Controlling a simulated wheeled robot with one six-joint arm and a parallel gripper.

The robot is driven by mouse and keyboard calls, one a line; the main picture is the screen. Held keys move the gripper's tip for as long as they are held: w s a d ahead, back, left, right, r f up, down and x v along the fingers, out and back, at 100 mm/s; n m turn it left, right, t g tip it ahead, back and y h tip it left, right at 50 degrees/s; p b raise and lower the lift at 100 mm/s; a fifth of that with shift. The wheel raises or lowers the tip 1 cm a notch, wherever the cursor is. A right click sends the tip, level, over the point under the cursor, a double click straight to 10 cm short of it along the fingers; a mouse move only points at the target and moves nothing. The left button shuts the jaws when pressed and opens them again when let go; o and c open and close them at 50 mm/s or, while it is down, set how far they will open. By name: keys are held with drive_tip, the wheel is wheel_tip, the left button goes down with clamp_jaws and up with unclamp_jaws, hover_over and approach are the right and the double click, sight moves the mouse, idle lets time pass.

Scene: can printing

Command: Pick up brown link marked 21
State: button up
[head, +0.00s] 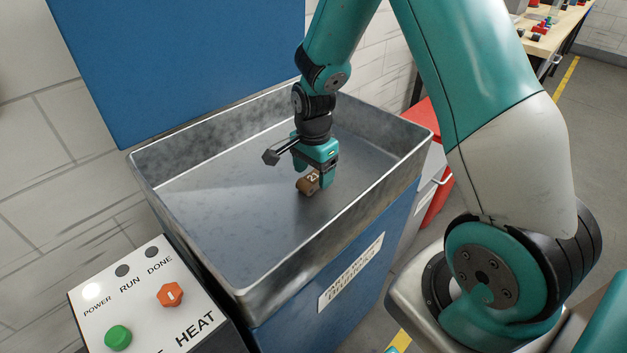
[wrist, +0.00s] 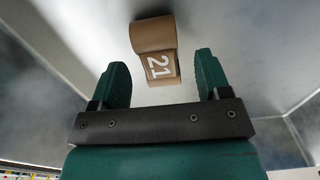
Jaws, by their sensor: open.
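The brown link (head: 308,182) lies on the floor of the grey metal bin, with a white "21" on it. In the wrist view the brown link (wrist: 154,50) sits between and slightly beyond the two green fingertips, its marked face toward the camera. My gripper (head: 318,172) reaches down into the bin right at the link. In the wrist view my gripper (wrist: 162,75) is open, with a gap between each finger and the link. In the head view part of the link's far side is hidden by the gripper.
The metal bin (head: 215,262) has raised walls on all sides, and its floor around the link is bare. A control panel with a green button (head: 118,337) and an orange-red knob (head: 170,295) stands at the front left. A red cabinet (head: 440,190) is behind the bin's right side.

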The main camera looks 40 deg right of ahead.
wheel_tip(320, 180, down, 2)
drive_tip(key=shift+f, duration=0.1)
drive_tip(key=shift+c, duration=0.2)
drive_tip(key=c, duration=1.1)
drive_tip(key=shift+o, duration=0.2)
